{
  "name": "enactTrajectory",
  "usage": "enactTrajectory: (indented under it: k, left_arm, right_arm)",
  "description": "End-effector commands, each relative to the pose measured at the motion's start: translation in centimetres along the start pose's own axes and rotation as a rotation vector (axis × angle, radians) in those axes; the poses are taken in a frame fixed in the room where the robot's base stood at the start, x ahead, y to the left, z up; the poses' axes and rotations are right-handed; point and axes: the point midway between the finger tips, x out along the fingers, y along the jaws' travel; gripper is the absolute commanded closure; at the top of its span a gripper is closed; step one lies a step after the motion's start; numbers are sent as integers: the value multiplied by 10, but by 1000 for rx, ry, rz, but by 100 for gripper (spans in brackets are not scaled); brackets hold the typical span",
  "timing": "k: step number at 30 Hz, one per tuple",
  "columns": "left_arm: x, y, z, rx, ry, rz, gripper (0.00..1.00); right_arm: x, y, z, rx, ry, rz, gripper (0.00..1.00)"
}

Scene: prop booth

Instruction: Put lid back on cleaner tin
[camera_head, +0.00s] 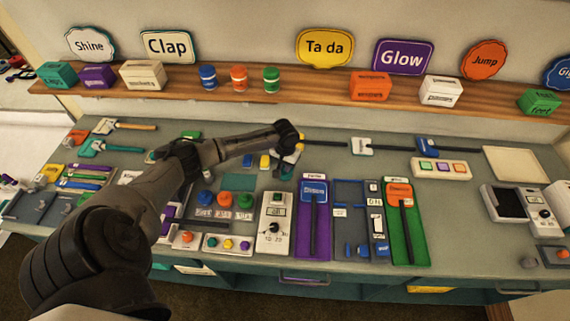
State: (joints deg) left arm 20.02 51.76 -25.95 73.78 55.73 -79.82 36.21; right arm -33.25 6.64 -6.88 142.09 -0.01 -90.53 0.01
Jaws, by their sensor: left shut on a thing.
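My left arm reaches in from the left over the table. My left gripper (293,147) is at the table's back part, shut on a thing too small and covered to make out. A bit of yellow shows close by the fingers. I cannot tell which thing is the cleaner tin or where its lid is. Three small tins with white labels, one blue (208,77), one orange (239,77) and one green (271,78), stand on the shelf above, apart from the gripper. My right gripper is not in view.
A wooden shelf (320,89) with coloured boxes runs along the wall. The table (460,227) holds a purple panel (303,245), a green panel (418,248), a white switch box (271,240) and a cream tray (516,164). My left arm hides part of the table's left half.

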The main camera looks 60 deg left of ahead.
Motion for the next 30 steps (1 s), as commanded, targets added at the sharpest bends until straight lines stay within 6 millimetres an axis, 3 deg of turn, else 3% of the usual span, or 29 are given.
enactTrajectory:
  k: [30]
  left_arm:
    - [0,0,0,-1,0,0,100]
  right_arm:
    - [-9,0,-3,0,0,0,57]
